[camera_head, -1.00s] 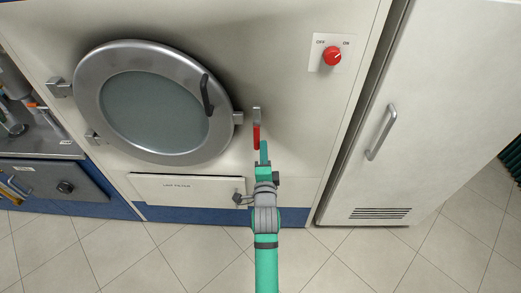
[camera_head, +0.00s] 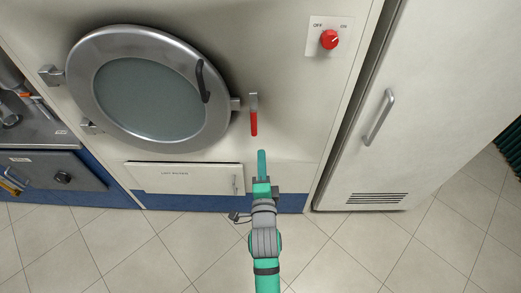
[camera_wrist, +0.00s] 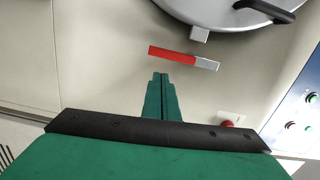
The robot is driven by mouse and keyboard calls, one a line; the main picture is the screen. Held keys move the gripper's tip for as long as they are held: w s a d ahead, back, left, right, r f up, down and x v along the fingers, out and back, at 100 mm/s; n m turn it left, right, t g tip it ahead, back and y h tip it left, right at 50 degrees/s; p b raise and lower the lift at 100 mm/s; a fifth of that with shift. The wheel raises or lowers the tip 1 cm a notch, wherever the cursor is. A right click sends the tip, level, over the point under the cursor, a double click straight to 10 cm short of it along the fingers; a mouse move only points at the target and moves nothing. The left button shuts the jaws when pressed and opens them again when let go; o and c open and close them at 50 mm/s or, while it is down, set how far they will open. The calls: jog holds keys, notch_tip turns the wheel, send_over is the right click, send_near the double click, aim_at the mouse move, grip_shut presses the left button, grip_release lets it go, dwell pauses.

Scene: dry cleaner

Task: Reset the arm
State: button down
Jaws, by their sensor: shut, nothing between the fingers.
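My gripper (camera_head: 262,157) is in front of the lower part of the machine's pale panel, below a red-handled lever (camera_head: 254,122). The gripper is shut and empty. In the wrist view the closed green fingers of my gripper (camera_wrist: 161,78) point toward the red and grey lever (camera_wrist: 178,56), with a gap between them and it. My green and grey arm (camera_head: 265,245) reaches up from the bottom of the head view.
A round steel door (camera_head: 150,88) with a dark handle (camera_head: 203,80) is at left. A lint filter panel (camera_head: 185,178) lies below it. A red knob (camera_head: 329,39) is at upper right. A tall pale cabinet (camera_head: 440,100) stands at right. The tiled floor (camera_head: 120,240) is clear.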

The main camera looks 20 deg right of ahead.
jog(key=shift+s+a, duration=0.1)
jog(key=shift+s, duration=0.4)
jog(key=shift+a, duration=0.1)
jog(key=s+a+f+n+y, duration=0.2)
jog(key=s+a+f+n, duration=0.2)
jog(key=s+a+n, duration=0.3)
jog(key=s+a+f+n+y, duration=0.2)
jog(key=s+a+f+n, duration=0.25)
jog(key=s, duration=0.45)
jog(key=s+a+n, duration=0.2)
jog(key=s+n, duration=0.1)
jog(key=s, duration=0.2)
jog(key=s+a+n+g+y, duration=0.1)
jog(key=s+a+n, duration=0.2)
jog(key=s, duration=0.3)
jog(key=s+a+r+n+y, duration=0.1)
jog(key=s+a+n, duration=0.1)
jog(key=s, duration=0.3)
jog(key=shift+s+a+n, duration=0.25)
jog(key=shift+a+n, duration=0.1)
jog(key=shift+n, duration=0.5)
